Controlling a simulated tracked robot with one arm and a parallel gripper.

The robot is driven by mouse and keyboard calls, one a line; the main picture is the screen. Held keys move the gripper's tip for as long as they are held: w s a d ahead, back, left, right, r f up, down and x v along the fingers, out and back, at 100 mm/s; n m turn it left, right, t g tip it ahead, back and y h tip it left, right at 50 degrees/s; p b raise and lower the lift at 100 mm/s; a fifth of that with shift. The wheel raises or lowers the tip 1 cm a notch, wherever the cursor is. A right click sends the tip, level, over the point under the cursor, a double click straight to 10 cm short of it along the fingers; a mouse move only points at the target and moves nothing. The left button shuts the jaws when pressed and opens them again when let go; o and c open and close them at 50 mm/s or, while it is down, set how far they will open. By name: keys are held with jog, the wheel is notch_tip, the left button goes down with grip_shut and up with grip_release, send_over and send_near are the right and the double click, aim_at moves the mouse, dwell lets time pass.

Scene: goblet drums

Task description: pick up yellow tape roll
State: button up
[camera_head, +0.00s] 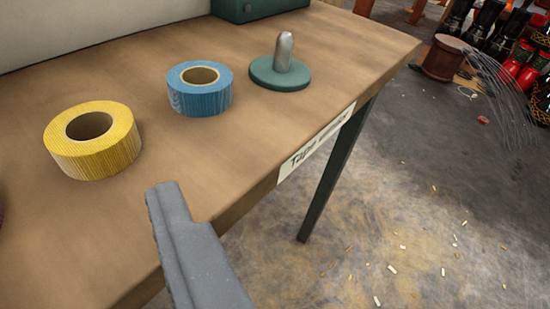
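The yellow tape roll (108,155) lies flat on the wooden table at the left, its round hole facing up. My gripper (168,192) shows as a grey finger part at the bottom centre, with its tip right of and in front of the yellow roll. There is a visible gap between the tip and the roll. I see no separate second finger, so I cannot tell how wide the gripper is. Nothing is seen held at the tip.
A blue tape roll (200,97) and a green disc with a metal post (280,75) stand on the table (200,165) farther back. A dark green box (250,8) is at the back. The labelled front edge (318,145) drops to a littered floor (390,210).

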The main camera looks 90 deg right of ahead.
jog(key=f, duration=0.1)
jog(key=b, duration=0.2)
send_near(91, 123)
jog(key=shift+w+d, duration=0.65)
jog(key=x, duration=0.1)
jog(key=b+x, duration=0.1)
jog(key=x, duration=0.1)
jog(key=b+x, duration=0.1)
jog(key=x, duration=0.1)
jog(key=shift+s+d+f, duration=0.1)
jog(key=shift+s+f, duration=0.05)
jog(key=shift+f, duration=0.15)
jog(key=c, duration=1.1)
